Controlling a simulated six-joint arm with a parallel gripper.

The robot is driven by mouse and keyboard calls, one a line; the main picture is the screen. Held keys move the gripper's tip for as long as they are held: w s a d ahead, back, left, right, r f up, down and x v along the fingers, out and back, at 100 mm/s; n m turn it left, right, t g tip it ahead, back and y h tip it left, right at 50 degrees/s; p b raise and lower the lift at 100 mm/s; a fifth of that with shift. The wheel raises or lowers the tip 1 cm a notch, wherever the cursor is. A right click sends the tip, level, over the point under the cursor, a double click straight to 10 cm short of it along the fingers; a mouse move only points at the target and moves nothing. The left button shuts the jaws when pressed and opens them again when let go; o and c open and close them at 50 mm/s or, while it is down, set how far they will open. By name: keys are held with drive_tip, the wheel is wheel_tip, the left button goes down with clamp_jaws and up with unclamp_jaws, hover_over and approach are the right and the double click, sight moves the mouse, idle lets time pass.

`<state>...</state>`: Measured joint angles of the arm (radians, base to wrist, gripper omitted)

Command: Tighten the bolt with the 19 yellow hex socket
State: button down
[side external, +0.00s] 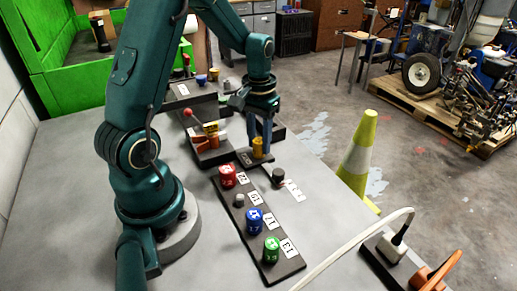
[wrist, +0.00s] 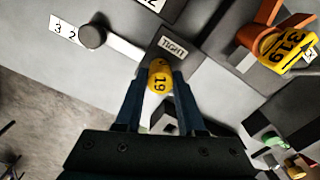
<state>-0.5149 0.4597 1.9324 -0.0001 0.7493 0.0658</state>
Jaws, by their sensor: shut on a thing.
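The yellow hex socket (wrist: 159,79), marked 19, is between the fingertips of my gripper (wrist: 158,88) in the wrist view. In the side view the yellow socket (side external: 258,148) stands upright under my gripper (side external: 261,137), which points down and is shut on it. The bolt is not visible; the socket and fingers cover that spot. I cannot tell whether the socket is seated on a bolt.
A dark rack (side external: 261,228) holds red (side external: 227,176), blue (side external: 254,221) and green (side external: 271,249) sockets, with a bare grey peg (side external: 239,200) at one place. A dark knob (side external: 278,175) stands nearby. A tray left of my gripper holds orange and yellow items (side external: 208,130).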

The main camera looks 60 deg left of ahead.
drive_tip(key=shift+c, duration=2.2)
unclamp_jaws()
drive_tip(key=o, duration=0.3)
drive_tip(key=shift+r, duration=0.1)
drive_tip(key=shift+r, duration=3.45)
